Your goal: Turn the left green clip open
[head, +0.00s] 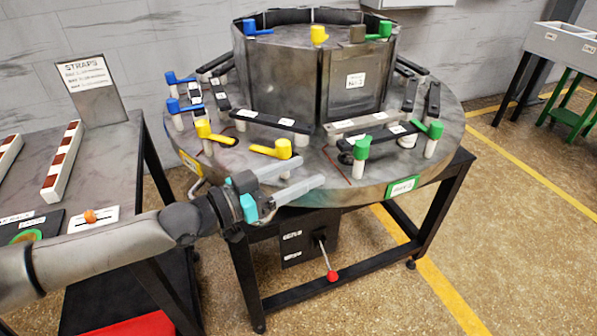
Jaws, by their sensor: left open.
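The left green clip (361,149) stands on a pale post near the front right of the round metal table (225,160), with its green head at the top. A second green clip (433,131) stands further right, its lever pointing left. My left gripper (304,172) is open and empty at the table's front edge. Its two grey fingers point right, and it is left of and nearer than the left green clip, apart from it. My right gripper is not in view.
Two yellow clips (272,149) (213,132) and blue clips (183,104) stand on the table's left part. Dark straps (270,122) lie around the central metal drum (300,65). A red-knobbed lever (331,275) hangs below. A side table (95,150) is at left.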

